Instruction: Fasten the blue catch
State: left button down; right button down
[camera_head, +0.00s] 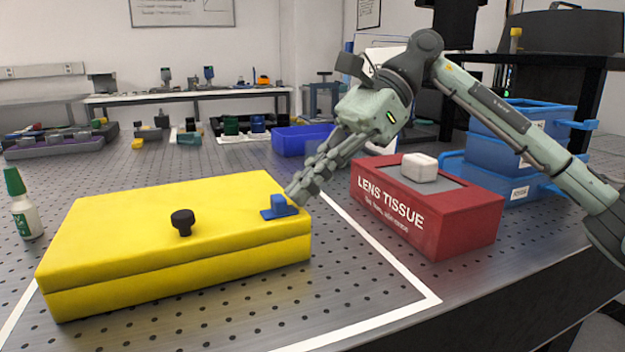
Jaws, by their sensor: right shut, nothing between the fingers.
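A yellow box (120,232) with a closed lid lies on the perforated optical table. A black knob (183,221) stands on its lid. The blue catch (279,207) is on the lid's right end, a flat base with a raised block. My right gripper (292,198) is shut and empty, its fingertips close to the right side of the blue catch. I cannot tell whether they touch it. My left gripper is not in view.
A red lens tissue box (465,228) with a white block (420,167) on top stands right of the yellow box. A dropper bottle (24,212) stands at the left. Blue bins (490,177) are stacked at the right. The table's front left is clear.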

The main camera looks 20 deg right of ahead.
aim_at(279, 205)
jog(key=shift+a, duration=0.15)
jog(key=a, duration=0.3)
jog(key=shift+s+a, duration=0.2)
jog(key=shift+a, duration=0.1)
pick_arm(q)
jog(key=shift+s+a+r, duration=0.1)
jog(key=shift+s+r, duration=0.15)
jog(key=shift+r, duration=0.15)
